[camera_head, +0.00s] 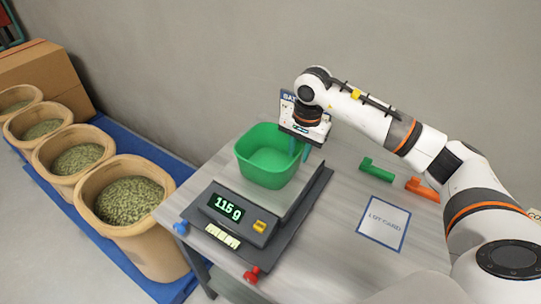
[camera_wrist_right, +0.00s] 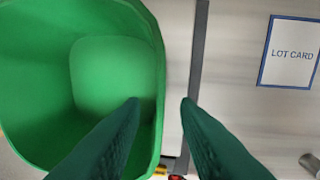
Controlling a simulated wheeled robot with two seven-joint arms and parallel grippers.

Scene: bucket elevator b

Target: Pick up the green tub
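The green tub (camera_head: 262,163) stands upright and looks empty on the scale (camera_head: 243,222), whose display reads 115 g. My right gripper (camera_head: 299,153) points down at the tub's right rim. In the right wrist view, the tub (camera_wrist_right: 110,75) fills the left side, and my right gripper (camera_wrist_right: 161,101) has its fingers apart. One finger is over the inside of the tub and the other is outside its wall, with gaps showing between the wall and the fingertips. My left gripper is not in view.
A lot card (camera_head: 384,222), a green scoop-like piece (camera_head: 377,170) and an orange piece (camera_head: 422,189) lie right of the scale. A red knob-like piece (camera_head: 252,274) is at the front. Several bins of green pellets (camera_head: 130,200) stand left. A sign stands behind the gripper.

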